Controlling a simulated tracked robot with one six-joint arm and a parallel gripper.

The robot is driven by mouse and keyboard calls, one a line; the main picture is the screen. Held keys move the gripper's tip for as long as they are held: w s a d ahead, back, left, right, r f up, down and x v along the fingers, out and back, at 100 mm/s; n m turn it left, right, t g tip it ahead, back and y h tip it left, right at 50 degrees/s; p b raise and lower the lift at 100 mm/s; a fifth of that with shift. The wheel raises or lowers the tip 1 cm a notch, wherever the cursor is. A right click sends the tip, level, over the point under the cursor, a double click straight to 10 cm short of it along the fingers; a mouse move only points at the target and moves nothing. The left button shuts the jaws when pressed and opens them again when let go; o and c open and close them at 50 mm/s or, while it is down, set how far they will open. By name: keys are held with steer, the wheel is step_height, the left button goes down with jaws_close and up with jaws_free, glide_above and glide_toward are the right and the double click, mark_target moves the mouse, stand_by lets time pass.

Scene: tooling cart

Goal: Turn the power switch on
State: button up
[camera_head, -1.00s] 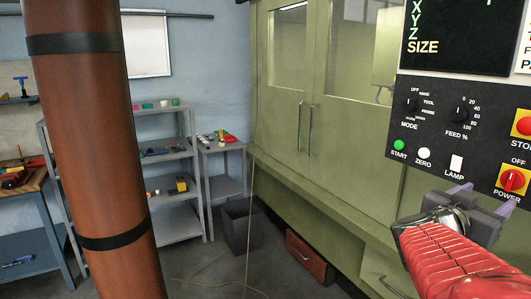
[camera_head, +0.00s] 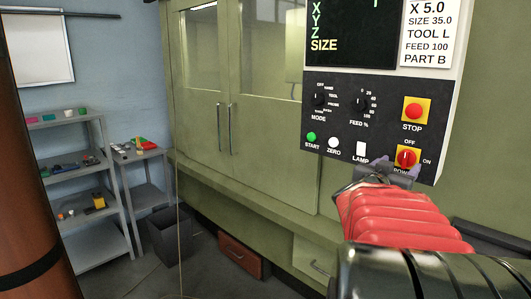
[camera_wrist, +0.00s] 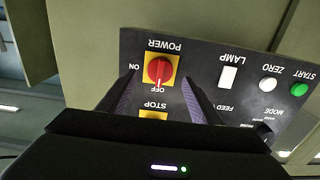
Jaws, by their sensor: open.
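The power switch (camera_head: 406,158) is a red knob on a yellow plate at the lower right of the black control panel (camera_head: 340,128). OFF is marked above it and ON to its right. In the wrist view the panel appears upside down, and the knob (camera_wrist: 159,69) has its white mark toward OFF. My gripper (camera_head: 393,168) is just below the switch in the head view. In the wrist view its open fingers (camera_wrist: 160,88) stand either side of the switch's line, with nothing between them touching. The gap in depth to the knob is unclear.
The STOP button (camera_head: 415,110) sits just above the switch. The lamp switch (camera_head: 361,149), the ZERO button (camera_head: 334,144) and the green START button (camera_head: 311,137) lie to its left. A green machine cabinet (camera_head: 265,120) stands behind. Shelves (camera_head: 75,165) are far left.

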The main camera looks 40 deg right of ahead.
mark_target(405, 161)
steer(key=shift+w+d, duration=0.2)
steer(key=shift+d, duration=0.95)
steer(key=shift+w+d, duration=0.15)
steer(key=shift+d, duration=0.95)
steer(key=c, duration=1.1)
steer(key=shift+a, duration=0.35)
steer(key=shift+d, duration=0.3)
